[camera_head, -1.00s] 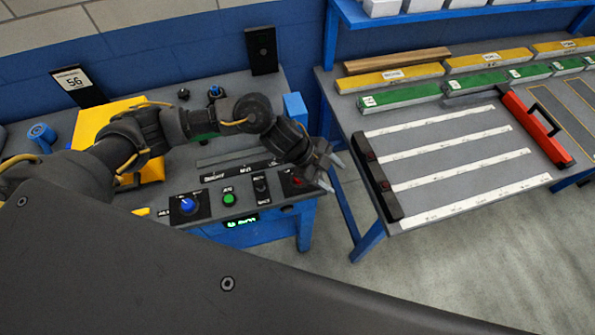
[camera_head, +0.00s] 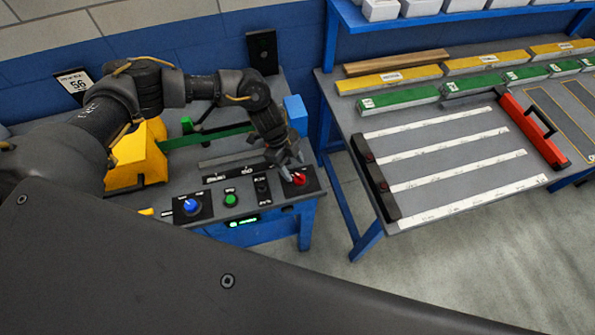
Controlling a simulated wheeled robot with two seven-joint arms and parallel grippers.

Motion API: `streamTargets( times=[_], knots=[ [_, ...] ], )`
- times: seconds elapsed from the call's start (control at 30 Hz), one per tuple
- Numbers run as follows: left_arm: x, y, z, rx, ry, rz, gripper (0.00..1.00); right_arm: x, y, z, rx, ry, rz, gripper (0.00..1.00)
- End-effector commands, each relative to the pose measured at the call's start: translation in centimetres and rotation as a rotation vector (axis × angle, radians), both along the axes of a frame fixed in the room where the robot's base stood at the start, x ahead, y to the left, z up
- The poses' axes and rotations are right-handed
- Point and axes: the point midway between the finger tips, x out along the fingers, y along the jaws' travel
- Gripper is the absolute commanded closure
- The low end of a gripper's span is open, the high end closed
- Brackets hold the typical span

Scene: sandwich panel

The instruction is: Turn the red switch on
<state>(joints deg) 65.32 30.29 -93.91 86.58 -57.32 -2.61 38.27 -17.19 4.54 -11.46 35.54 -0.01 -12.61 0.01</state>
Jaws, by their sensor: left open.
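The red switch (camera_head: 299,179) is a round red knob on a dark plate at the right end of the control panel, near the blue table's front right corner. My left gripper (camera_head: 291,172) is open, pointing down, with its fingertips right at the knob. I cannot tell whether a finger touches it. The exact turn of the knob is too small to read. My right gripper is not in view.
The panel also has a blue knob (camera_head: 189,204), a green button (camera_head: 231,200) and a lit green display (camera_head: 243,222). A yellow machine part (camera_head: 137,160) stands left. A second table (camera_head: 440,152) with white strips stands right, across a gap.

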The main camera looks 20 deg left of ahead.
Motion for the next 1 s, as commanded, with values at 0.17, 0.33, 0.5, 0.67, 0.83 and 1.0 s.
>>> streamTargets(
  times=[0.17,0.33,0.5,0.67,0.83,1.0],
  knots=[
    [-0.3,-1.1,-2.5,0.001,0.001,0.0,0.45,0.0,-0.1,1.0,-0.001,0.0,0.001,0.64],
    [-0.3,-1.7,-3.9,0.0,-0.001,-0.001,0.45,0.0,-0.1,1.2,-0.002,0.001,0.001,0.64],
    [-0.3,-1.7,-4.3,0.0,-0.002,0.0,0.45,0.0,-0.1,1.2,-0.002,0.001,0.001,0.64],
    [-0.3,-1.8,-4.3,-0.001,-0.003,-0.001,0.45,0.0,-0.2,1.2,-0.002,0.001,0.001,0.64],
    [-0.3,-1.8,-4.3,-0.001,-0.003,-0.001,0.66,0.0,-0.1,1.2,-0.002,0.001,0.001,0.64],
    [-0.4,-1.8,-4.3,-0.001,-0.003,-0.001,0.88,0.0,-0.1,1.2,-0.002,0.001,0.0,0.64]
  ],
)
